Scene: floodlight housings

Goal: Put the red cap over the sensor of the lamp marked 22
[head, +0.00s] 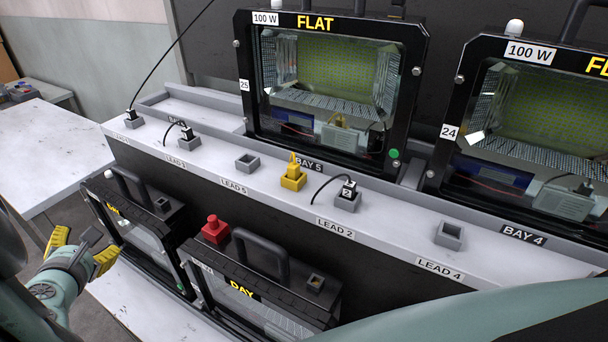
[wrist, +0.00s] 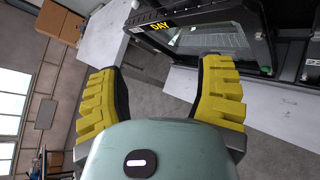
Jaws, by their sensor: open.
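The red cap (head: 215,229) sits upright at the top left corner of the right-hand DAY lamp (head: 262,262), left of its handle. No bare sensor shows at that corner. This lamp's small number label is hard to read in the head view; a label that looks like 22 (wrist: 313,62) shows at the right edge of the wrist view. My gripper (head: 82,248) is open and empty, left of the DAY lamps and apart from the cap.
Another DAY lamp (head: 135,220) stands left of the capped one. Behind, a grey shelf (head: 390,231) holds sockets, leads and a yellow plug (head: 293,173). FLAT lamps marked 25 (head: 325,85) and 24 (head: 530,130) have white domes on top. A white table (head: 45,150) stands left.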

